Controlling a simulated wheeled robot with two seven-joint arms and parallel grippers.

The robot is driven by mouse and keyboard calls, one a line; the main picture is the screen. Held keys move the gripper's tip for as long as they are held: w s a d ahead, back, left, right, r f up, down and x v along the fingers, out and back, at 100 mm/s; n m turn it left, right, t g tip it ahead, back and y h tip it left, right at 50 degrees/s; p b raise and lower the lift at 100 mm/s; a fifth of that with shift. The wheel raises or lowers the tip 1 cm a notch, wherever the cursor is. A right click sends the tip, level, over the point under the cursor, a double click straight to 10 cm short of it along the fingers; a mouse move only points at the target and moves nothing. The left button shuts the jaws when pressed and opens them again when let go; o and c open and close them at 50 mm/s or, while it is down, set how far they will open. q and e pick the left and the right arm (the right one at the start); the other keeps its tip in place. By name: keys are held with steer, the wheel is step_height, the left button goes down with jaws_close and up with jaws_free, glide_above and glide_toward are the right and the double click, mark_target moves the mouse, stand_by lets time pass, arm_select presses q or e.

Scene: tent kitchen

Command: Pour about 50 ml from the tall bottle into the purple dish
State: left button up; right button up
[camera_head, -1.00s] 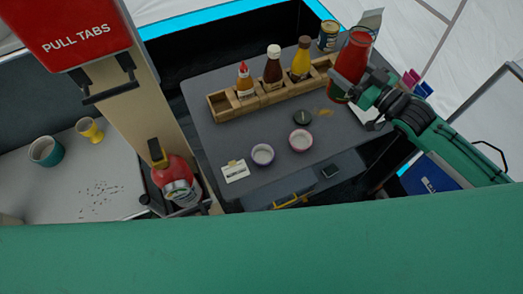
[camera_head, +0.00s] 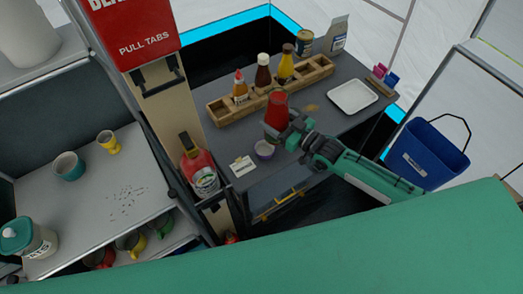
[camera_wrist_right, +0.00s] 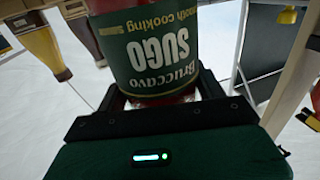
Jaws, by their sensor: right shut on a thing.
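The tall bottle (camera_head: 277,108), red with a dark green label, is in my right gripper (camera_head: 290,132). The jaws are shut around it. In the right wrist view its label (camera_wrist_right: 153,50) reads "SUGO" upside down and fills the top middle, between the fingers. In the head view the bottle looks near upright; its exact tilt is hard to tell. No liquid stream shows. My left gripper is not in view.
A wooden rack (camera_head: 222,112) with several sauce bottles stands behind. A white tray (camera_head: 352,97) lies to the right. A blue bucket (camera_head: 430,150) stands farther right. My right gripper and bottle hide part of the counter.

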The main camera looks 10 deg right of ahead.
mark_target(288, 111)
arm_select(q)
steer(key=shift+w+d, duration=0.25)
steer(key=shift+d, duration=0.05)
arm_select(e)
steer(key=shift+a, duration=0.1)
steer(key=shift+w+d+f+n+b, duration=0.2)
steer(key=shift+d+f+n, duration=0.05)
steer(key=shift+d+n, duration=0.25)
steer(key=shift+w+d+f+n+b, duration=0.15)
steer(key=shift+d+f+n, duration=0.15)
steer(key=shift+n, duration=0.2)
steer(key=shift+w+d+r+n+g+h, duration=0.1)
steer(key=shift+w+d+n+g+h, duration=0.1)
steer(key=shift+d+n, duration=0.2)
steer(key=shift+w+d+r+n+g+h, duration=0.1)
steer(key=shift+d+n+g, duration=0.1)
steer(key=shift+d+n, duration=0.15)
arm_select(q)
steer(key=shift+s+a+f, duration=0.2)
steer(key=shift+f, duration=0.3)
arm_select(e)
steer(key=d+n, duration=0.1)
steer(key=n, duration=0.2)
steer(key=w+d+n+h, duration=0.1)
steer(key=shift+d+f, duration=0.35)
steer(key=shift+d+f+n+h, duration=0.1)
steer(key=shift+d+n+h, duration=0.05)
steer(key=shift+n+h, duration=0.2)
